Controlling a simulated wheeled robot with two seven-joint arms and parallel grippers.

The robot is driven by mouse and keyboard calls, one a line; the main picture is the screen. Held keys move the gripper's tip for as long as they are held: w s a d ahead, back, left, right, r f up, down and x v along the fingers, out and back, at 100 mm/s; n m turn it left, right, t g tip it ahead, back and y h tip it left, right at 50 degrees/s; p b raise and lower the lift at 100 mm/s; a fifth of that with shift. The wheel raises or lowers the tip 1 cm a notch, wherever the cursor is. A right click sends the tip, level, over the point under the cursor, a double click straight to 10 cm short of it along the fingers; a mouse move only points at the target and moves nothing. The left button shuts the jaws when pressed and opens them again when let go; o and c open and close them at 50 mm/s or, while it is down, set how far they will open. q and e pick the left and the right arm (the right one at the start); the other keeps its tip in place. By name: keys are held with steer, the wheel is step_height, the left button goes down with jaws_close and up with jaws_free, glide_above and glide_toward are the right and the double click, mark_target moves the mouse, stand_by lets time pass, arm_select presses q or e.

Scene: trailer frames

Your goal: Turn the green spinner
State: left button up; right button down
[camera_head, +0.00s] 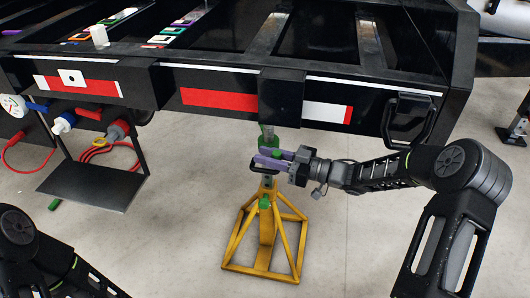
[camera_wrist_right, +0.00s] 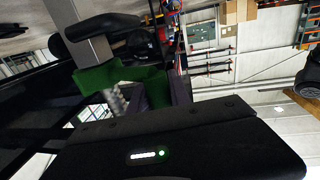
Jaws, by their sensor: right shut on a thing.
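A yellow jack stand (camera_head: 262,240) stands upright on the floor under the black trailer frame. A green spinner (camera_head: 267,133) sits on its post just below the frame; a smaller green part (camera_head: 265,203) shows lower down. My right gripper (camera_head: 266,160), with purple finger pads, is shut on the spinner at the post. In the right wrist view the green spinner (camera_wrist_right: 120,75) shows close up between the fingers, partly hidden by the gripper body. Of my left arm, only dark links show at the lower left; its gripper is out of view.
The trailer frame (camera_head: 225,82) with red and white strips hangs low above the stand. A black handle (camera_head: 407,122) juts from it near my right forearm. At the left are connectors, cables and a dark plate (camera_head: 92,186). The floor around the stand is clear.

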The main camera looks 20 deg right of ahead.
steer(key=c, duration=1.2)
jaws_free()
steer(key=p+v, duration=0.1)
steer(key=v, duration=0.7)
steer(key=shift+p, duration=0.35)
